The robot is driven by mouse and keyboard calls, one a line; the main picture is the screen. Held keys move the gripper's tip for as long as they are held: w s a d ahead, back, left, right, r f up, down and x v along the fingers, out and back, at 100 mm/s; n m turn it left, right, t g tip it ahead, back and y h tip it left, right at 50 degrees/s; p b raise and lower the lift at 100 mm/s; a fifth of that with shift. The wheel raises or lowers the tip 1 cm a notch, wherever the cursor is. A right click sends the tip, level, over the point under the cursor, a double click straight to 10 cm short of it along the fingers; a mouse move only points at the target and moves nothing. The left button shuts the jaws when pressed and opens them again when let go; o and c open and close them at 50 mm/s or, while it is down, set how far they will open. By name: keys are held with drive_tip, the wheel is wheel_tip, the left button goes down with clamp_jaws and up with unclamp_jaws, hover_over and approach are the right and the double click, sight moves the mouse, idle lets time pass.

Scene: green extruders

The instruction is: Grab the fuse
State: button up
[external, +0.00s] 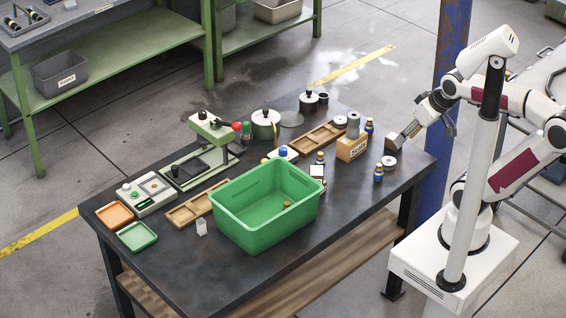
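I cannot tell for sure which thing is the fuse. Candidates are small blue cylinders with yellowish bands: one (378,172) stands at the right part of the dark table, one (369,127) stands behind the wooden box, and one (320,158) stands by the green bin. My gripper (411,130) is above the table's right end, angled down to the left, up and right of the nearest blue cylinder and apart from it.
A large green bin (252,230) holds a small brown item at the table's front middle. A wooden box (352,148), a round metal part (389,163) and wooden trays (195,205) stand around. A green press (210,145) stands behind. The front-left table surface (185,262) is clear.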

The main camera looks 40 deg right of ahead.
drive_tip(key=w+a+r+n+t+y, duration=0.1)
drive_tip(key=w+a+r+y, duration=0.15)
drive_tip(key=w+a, duration=0.65)
drive_tip(key=w+a+r+t+y, duration=0.1)
drive_tip(key=w+a+r+t, duration=0.15)
drive_tip(key=w+a, duration=0.65)
drive_tip(key=m+t+h, duration=0.3)
drive_tip(key=t+h, duration=0.1)
hover_over(201, 226)
drive_tip(key=s, duration=0.3)
wheel_tip(201, 226, down, 26)
drive_tip(key=shift+h, duration=0.95)
drive_tip(key=s+f, duration=0.1)
drive_tip(key=f, duration=0.1)
drive_tip(key=s+f, duration=0.1)
drive_tip(key=f, duration=0.2)
drive_tip(key=s+f, duration=0.1)
drive_tip(key=f, duration=0.2)
drive_tip(key=shift+s+d+f, duration=0.2)
drive_tip(key=shift+s+f, duration=0.15)
drive_tip(key=shift+f, duration=0.1)
